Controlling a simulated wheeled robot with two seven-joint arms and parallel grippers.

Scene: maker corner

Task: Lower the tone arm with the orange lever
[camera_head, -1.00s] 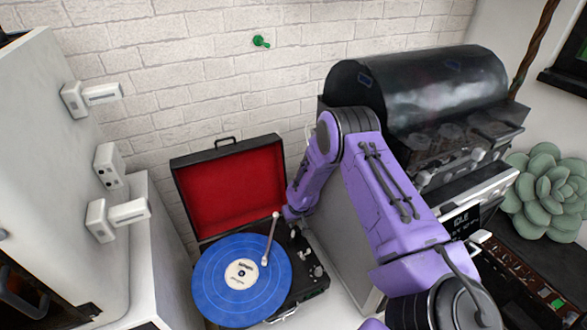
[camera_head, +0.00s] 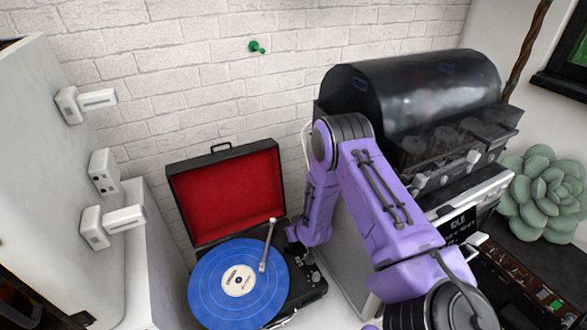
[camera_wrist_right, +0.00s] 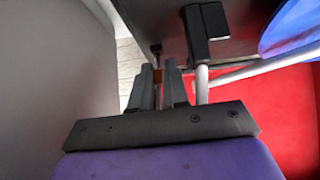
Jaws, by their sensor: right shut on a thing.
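The turntable (camera_head: 303,291) is an open black case with a red-lined lid and a blue record (camera_head: 215,292) on its platter. The pale tone arm (camera_head: 267,246) reaches over the record; the gap at its tip is too small to judge. My right gripper (camera_wrist_right: 159,72) is down at the case's back right, beside the tone arm's base. In the right wrist view its fingers are shut on a small orange piece, the orange lever (camera_wrist_right: 158,77), mostly hidden between them. The tone arm's white tube (camera_wrist_right: 250,71) shows right of the fingers. My left gripper is out of view.
A black-hooded machine (camera_head: 415,95) stands close on the right, next to my right arm. A white cabinet (camera_head: 50,180) with handles is on the left. A brick wall (camera_head: 220,90) with a green peg (camera_head: 256,47) is behind. A succulent (camera_head: 540,195) sits far right.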

